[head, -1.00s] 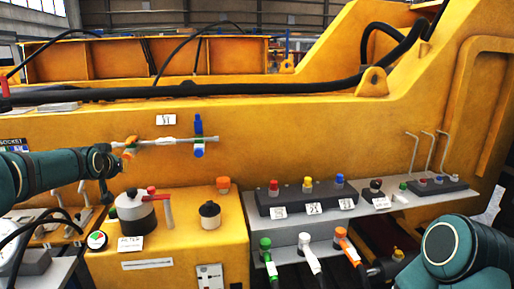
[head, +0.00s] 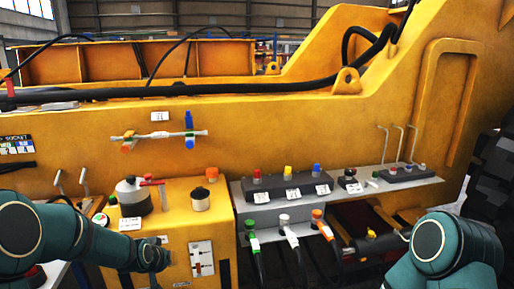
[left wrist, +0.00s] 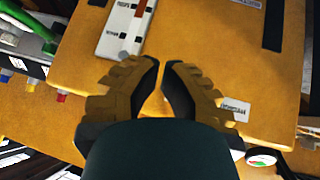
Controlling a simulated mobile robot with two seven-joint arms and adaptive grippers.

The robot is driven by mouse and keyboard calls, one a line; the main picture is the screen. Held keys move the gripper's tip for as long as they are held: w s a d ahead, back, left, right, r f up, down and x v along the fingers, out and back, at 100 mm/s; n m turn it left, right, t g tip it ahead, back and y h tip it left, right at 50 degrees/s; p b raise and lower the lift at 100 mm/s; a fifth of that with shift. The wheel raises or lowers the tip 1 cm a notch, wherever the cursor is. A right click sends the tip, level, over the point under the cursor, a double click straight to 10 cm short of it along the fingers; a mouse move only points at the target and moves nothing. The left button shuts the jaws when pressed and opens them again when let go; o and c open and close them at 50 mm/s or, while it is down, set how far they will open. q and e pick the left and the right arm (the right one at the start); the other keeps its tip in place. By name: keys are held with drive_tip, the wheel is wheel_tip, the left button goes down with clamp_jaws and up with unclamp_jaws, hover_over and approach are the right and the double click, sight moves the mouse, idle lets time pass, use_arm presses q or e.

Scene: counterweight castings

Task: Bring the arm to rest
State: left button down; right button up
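My left arm comes in from the left in the head view and bends down in front of the yellow cabinet (head: 175,240). Its gripper (head: 155,282) is at the bottom edge, mostly out of the picture. In the left wrist view the left gripper (left wrist: 162,66) has its two fingers slightly apart, with nothing between them, in front of a yellow surface with a white switch plate (left wrist: 124,28). My right arm is folded at the lower right; its dark end (head: 372,246) is near a yellow knob, and its fingers cannot be made out.
A pipe (head: 160,135) with blue and orange handles is on the yellow casting. A grey pot (head: 133,197) and black-topped canister (head: 200,199) stand on the cabinet. A grey shelf (head: 265,213) carries coloured buttons, with green, white and orange plugs below.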

use_arm(q)
drive_tip(key=s+d+f+g+h, duration=0.2)
drive_tip(key=s+d+f+g, duration=0.1)
drive_tip(key=s+d+f, duration=0.75)
drive_tip(key=s+d+f+g, duration=0.1)
drive_tip(key=s+d+f, duration=0.2)
drive_tip(key=s, duration=0.6)
drive_tip(key=s+d+f+g+h, duration=0.1)
drive_tip(key=s+d+f+g, duration=0.1)
drive_tip(key=s+f, duration=0.3)
drive_tip(key=s+d, duration=0.1)
drive_tip(key=s, duration=0.3)
drive_tip(key=shift+d+g, duration=0.25)
drive_tip(key=shift+g, duration=0.05)
drive_tip(key=shift+w+f, duration=0.1)
